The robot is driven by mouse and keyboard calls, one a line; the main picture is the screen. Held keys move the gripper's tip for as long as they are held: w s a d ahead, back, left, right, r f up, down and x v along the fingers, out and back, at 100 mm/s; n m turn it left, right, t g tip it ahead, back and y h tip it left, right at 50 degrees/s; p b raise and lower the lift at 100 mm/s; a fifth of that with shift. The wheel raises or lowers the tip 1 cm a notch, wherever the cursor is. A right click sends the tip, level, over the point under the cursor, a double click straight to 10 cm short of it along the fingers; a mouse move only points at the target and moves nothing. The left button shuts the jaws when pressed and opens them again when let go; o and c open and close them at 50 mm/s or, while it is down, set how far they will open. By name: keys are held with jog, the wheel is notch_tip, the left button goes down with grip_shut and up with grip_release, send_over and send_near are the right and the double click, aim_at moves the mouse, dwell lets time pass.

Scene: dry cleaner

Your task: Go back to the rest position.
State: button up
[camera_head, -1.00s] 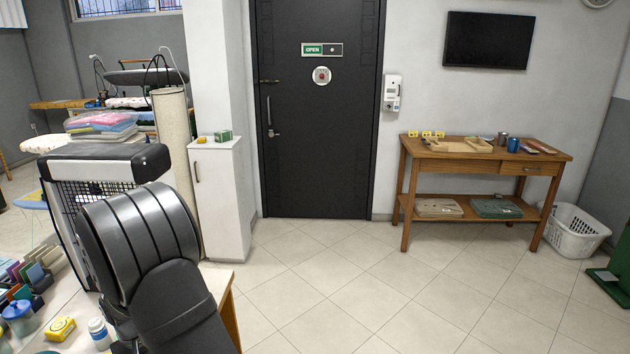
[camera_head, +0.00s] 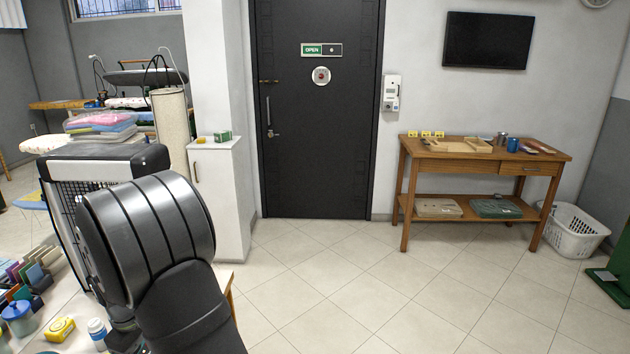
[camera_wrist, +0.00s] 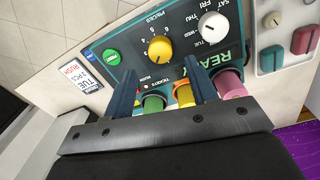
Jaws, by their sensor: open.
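My gripper (camera_wrist: 163,92) shows in the wrist view with its two dark blue fingers spread apart and nothing between them. Past the fingers is a teal panel (camera_wrist: 185,60) marked with days of the week, with a yellow knob (camera_wrist: 160,49), a white knob (camera_wrist: 213,27) and a green button (camera_wrist: 111,57). Green, yellow and pink cylinders (camera_wrist: 229,84) stand near the fingertips; I cannot tell if a finger touches them. In the head view my arm fills the lower left, and my gripper is hidden there.
In the head view a blue-lidded jar (camera_head: 19,318), a yellow item (camera_head: 60,329) and a white bottle (camera_head: 97,333) stand beside my arm. A black-and-white machine (camera_head: 105,160) stands behind it. The floor toward the door (camera_head: 317,110) and wooden table (camera_head: 480,160) is clear.

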jog(key=shift+r, duration=1)
